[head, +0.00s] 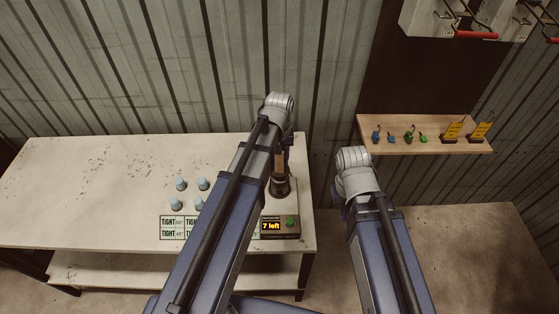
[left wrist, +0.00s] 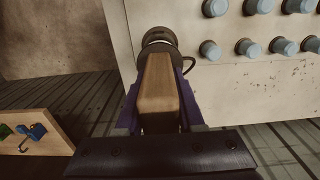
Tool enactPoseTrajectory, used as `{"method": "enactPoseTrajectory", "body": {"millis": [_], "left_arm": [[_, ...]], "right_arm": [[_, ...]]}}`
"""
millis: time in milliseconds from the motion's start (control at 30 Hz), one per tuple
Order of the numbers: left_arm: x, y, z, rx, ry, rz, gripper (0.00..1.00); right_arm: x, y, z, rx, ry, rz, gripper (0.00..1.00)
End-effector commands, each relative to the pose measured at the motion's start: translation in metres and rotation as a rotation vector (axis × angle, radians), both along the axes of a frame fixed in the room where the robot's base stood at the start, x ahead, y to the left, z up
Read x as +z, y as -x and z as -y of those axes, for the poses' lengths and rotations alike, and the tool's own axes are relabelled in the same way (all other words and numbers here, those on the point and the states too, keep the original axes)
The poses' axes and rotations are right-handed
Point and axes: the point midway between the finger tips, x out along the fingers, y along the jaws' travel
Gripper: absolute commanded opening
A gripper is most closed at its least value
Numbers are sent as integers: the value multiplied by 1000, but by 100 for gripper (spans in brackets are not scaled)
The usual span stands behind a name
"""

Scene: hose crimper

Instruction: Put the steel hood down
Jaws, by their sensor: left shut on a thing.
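The steel hood (head: 279,187) shows as a dark round piece with an upright wooden handle, over the right end of the bench. My left gripper (left wrist: 160,105) is shut on the wooden handle, with a finger on each side. In the left wrist view the dark round end of the hood (left wrist: 159,38) shows beyond the handle. I cannot tell whether the hood touches what is beneath it. My right gripper (head: 340,196) is mostly hidden behind its own wrist, off the bench's right side, and its fingers do not show clearly.
The pale bench (head: 90,175) has a clear left half. Several grey-blue caps (head: 203,184) stand near "TIGHT" labels (head: 172,228). A box reading "7 left" (head: 281,226) with a green button sits at the front right. A wooden shelf (head: 380,150) with small tagged items is on the wall.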

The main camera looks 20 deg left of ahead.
Motion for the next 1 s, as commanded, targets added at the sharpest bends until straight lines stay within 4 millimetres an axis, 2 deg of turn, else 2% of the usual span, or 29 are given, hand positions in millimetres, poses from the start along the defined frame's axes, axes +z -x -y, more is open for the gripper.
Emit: {"method": "enactPoseTrajectory", "body": {"millis": [133,167,400,767,1000], "left_arm": [[-4,0,0,0,0,0,0],[-4,0,0,0,0,0,38],[-3,0,0,0,0,0,65],[-1,0,0,0,0,0,67],[16,0,0,0,0,0,67]], "right_arm": [[-4,0,0,0,0,0,0],[-4,0,0,0,0,0,0],[-3,0,0,0,0,0,0],[-1,0,0,0,0,0,0],[16,0,0,1,0,0,0]]}}
